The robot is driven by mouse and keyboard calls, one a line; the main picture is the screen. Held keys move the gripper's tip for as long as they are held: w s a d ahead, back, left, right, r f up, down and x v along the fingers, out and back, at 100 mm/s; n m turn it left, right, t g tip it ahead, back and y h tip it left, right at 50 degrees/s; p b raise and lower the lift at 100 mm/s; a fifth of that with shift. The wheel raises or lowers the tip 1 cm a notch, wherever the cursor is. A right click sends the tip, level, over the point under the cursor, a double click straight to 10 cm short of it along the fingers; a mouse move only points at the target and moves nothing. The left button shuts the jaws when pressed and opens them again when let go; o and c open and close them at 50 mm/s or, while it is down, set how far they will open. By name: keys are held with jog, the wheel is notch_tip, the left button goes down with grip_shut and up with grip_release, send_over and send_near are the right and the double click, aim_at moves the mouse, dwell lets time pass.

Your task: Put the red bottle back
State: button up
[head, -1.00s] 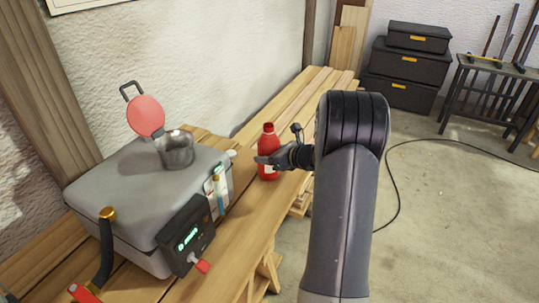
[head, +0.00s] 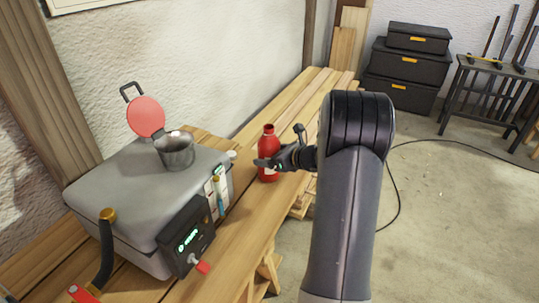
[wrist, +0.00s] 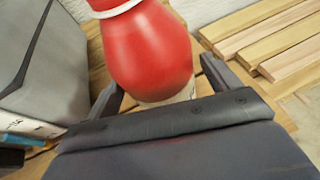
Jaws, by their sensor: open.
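The red bottle (head: 267,147) stands upright on the wooden bench, to the right of the grey machine. It has a pale label low on its side. In the wrist view the red bottle (wrist: 150,50) fills the upper middle, with a white band at the top edge. My gripper (head: 268,163) is at the bottle's right side in the head view. In the wrist view its two fingers stand on either side of the bottle (wrist: 160,80), with a gap visible at the right finger. The gripper is open. Contact with the bottle cannot be told.
The grey machine (head: 140,190) stands on the bench (head: 235,235), with a metal cup (head: 176,153) and a raised red lid (head: 146,117) on top. Small tubes (head: 219,190) sit at its right side. Laths (wrist: 275,40) lie beyond the bottle.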

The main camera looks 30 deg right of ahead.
jog(key=v, duration=1.1)
dwell(1.0)
